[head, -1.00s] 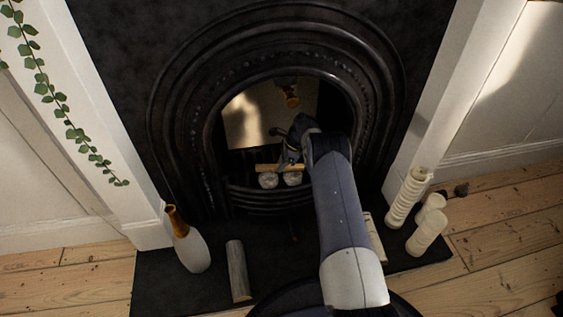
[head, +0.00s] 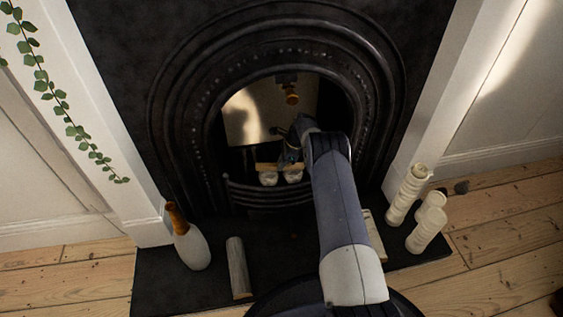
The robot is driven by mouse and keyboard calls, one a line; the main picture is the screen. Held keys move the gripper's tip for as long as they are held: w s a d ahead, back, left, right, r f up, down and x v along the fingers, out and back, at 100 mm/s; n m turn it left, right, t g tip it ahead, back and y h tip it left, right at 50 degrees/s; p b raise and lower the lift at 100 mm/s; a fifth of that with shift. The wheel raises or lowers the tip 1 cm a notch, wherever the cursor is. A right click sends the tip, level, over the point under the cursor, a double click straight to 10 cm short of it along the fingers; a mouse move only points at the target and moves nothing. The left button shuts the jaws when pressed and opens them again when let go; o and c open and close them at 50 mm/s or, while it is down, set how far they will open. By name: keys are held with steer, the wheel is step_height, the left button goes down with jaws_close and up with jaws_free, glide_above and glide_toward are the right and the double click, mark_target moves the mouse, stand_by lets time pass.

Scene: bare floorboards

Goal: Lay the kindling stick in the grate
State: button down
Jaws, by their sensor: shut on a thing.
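The grate (head: 262,195) is the black barred basket at the front of the arched fireplace opening. The kindling stick (head: 265,166) is a short pale length of wood, lying roughly level across the picture at the grate. My gripper (head: 289,160) reaches in from the right and is shut on the stick; its fingers are small and dark here. Two pale round things (head: 268,179) show just below the stick, inside the grate. I cannot tell whether the stick touches them. My forearm hides the right side of the grate.
Several cream candles (head: 408,194) stand at the right. The cast-iron arch (head: 185,120) surrounds my arm.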

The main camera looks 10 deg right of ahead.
steer(key=shift+f, duration=0.15)
steer(key=c, duration=1.2)
jaws_free()
steer(key=p+v, duration=0.4)
steer(key=v, duration=0.6)
steer(key=shift+d+r, duration=0.1)
steer(key=shift+r, duration=0.3)
